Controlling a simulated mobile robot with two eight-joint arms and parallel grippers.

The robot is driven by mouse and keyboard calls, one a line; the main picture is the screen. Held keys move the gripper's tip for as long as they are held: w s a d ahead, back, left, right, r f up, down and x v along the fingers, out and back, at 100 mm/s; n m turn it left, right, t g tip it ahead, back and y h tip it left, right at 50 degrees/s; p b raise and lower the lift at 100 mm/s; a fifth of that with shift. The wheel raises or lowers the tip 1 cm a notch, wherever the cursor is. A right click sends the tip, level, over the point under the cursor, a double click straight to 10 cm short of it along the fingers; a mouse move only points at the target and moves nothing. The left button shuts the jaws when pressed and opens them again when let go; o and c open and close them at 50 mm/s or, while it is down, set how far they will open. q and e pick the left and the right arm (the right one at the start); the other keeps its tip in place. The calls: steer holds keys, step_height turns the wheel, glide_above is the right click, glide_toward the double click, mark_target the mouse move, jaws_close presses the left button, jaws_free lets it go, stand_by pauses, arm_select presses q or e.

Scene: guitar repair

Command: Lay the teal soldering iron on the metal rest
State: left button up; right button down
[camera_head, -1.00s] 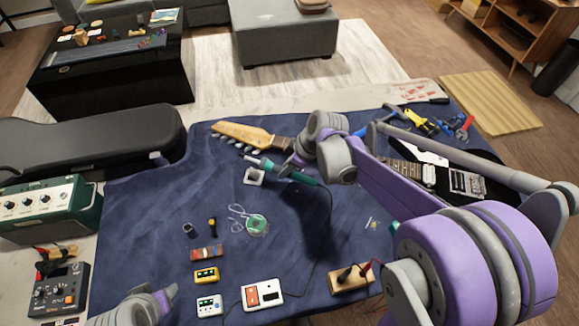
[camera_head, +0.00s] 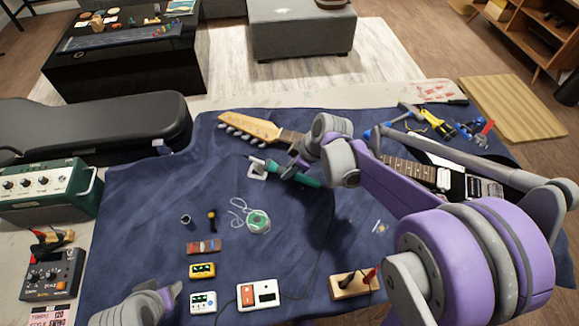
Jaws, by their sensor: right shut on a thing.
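The teal soldering iron (camera_head: 305,180) is held in my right gripper (camera_head: 290,172), which is shut on it above the blue cloth. Its pale front end (camera_head: 256,160) points left, at the metal rest. The small whitish metal rest (camera_head: 257,172) stands on the cloth, just left of the gripper. The iron's front end overlaps the rest in the picture; I cannot tell whether they touch. My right wrist hides part of the iron's surroundings. My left gripper (camera_head: 172,294) is at the lower left, away from the iron; its fingers are too unclear to judge.
An electric guitar (camera_head: 400,170) lies behind my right arm, its headstock (camera_head: 250,127) just beyond the rest. A solder coil (camera_head: 257,221), small pedals (camera_head: 202,270) and a white box (camera_head: 259,294) lie nearer. The cloth (camera_head: 140,210) at left is clear.

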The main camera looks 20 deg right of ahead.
arm_select(q)
steer(key=shift+f+b, duration=0.3)
steer(key=shift+f, duration=0.2)
arm_select(e)
steer(key=shift+f, duration=0.6)
arm_select(q)
steer(key=shift+f, duration=0.2)
arm_select(e)
steer(key=shift+w+f, duration=0.1)
steer(key=shift+f, duration=0.35)
stand_by(0.4)
steer(key=shift+a, duration=0.1)
steer(key=c, duration=0.6)
jaws_free()
steer(key=shift+r, duration=0.1)
arm_select(q)
step_height(320, 180, up, 2)
steer(key=shift+p, duration=0.8)
arm_select(e)
steer(key=v, duration=1)
steer(key=shift+r, duration=0.3)
